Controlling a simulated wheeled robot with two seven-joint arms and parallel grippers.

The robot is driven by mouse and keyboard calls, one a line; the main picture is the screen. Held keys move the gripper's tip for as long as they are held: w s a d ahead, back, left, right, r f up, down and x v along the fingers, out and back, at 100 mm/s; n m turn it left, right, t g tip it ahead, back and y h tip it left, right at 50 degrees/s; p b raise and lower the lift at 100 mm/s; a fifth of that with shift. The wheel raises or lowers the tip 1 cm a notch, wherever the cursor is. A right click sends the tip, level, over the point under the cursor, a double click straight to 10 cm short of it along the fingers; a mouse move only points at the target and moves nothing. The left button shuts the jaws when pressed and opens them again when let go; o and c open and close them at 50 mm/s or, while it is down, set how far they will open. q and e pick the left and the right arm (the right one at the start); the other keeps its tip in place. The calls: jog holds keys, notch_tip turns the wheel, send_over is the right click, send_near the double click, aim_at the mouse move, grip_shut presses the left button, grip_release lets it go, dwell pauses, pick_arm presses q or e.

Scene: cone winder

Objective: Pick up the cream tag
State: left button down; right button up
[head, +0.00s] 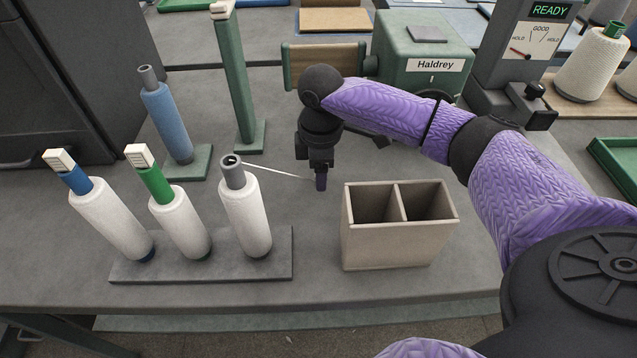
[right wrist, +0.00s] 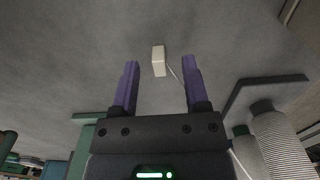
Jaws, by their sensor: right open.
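The cream tag (right wrist: 158,60) shows in the right wrist view as a small pale block with a thin thread attached. It appears between and slightly past the two purple fingertips of my right gripper (right wrist: 161,66), which is open, with no finger visibly touching the tag. In the head view my right gripper (head: 320,181) points down over the bench, right of the third white cone (head: 247,217). A pale thread (head: 275,171) runs from that cone's grey tube top to the gripper. The tag is hidden there behind the fingers. My left gripper is not in view.
Two more white cones (head: 112,220) (head: 181,224) carry cream blocks on their tube tops and share a grey base (head: 200,270). A beige two-compartment box (head: 393,245) stands right of the gripper. A blue cone (head: 168,122) and green post (head: 236,85) stand behind.

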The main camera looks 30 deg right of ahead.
jog(key=shift+f, duration=0.35)
jog(key=shift+c, duration=0.6)
grip_shut()
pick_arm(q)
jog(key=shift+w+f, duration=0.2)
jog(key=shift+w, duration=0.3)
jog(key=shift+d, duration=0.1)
pick_arm(e)
jog(key=shift+r, duration=0.1)
